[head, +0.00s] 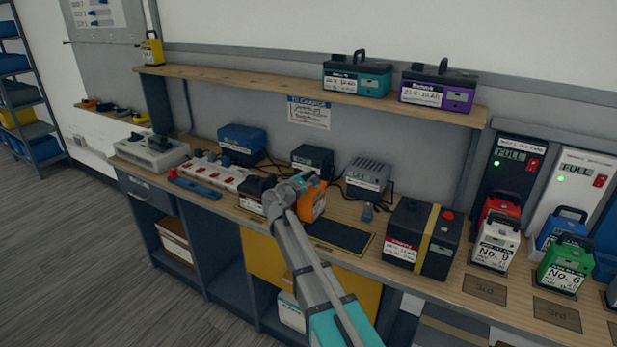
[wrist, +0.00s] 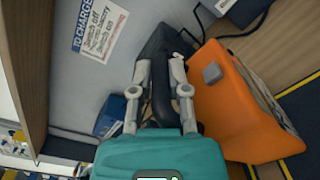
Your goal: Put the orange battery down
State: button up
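The orange battery (head: 313,202) is at the middle of the bench, by the left end of a dark pad (head: 345,238). In the wrist view the orange battery (wrist: 238,105) fills the right side, tilted in the picture, with a grey catch on it. My gripper (head: 300,184) is at its top left. In the wrist view my gripper (wrist: 158,75) has its fingers on both sides of a black bar, which looks like the battery's handle. My gripper hides part of the battery. I cannot tell whether its base touches the bench.
A black battery with a yellow band (head: 422,238) stands right of the pad. Chargers, including a grey one (head: 369,178), stand behind. A dark battery (head: 256,190) is close on the left. A shelf (head: 300,93) runs above. The pad's right part is clear.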

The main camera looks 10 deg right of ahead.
jog(key=o, duration=0.4)
jog(key=v, duration=1.2)
jog(key=shift+s+d, duration=0.1)
jog(key=shift+d, duration=0.05)
dwell(0.6)
jog(key=s+d+f+m+g, duration=0.2)
jog(key=s+d+f+m, duration=0.1)
jog(key=d, duration=0.1)
jog(key=s+d+f+m+g+y, duration=0.1)
jog(key=s+d+f+m+g, duration=0.2)
jog(key=s+d+f, duration=0.1)
jog(key=s+d+f+m+g+y, duration=0.1)
jog(key=s+d+f+m+g, duration=0.2)
jog(key=d, duration=0.3)
jog(key=shift+s+f+m, duration=0.35)
jog(key=shift+f+m, duration=0.15)
jog(key=shift+f, duration=0.2)
jog(key=s+f+m+g+y, duration=0.3)
jog(key=s+m+y, duration=0.1)
jog(key=s, duration=0.3)
jog(key=s+f+m+g+y, duration=0.3)
jog(key=s+m+y, duration=0.1)
jog(key=s, duration=0.4)
jog(key=shift+d+f+y, duration=0.2)
jog(key=shift+f+y, duration=0.2)
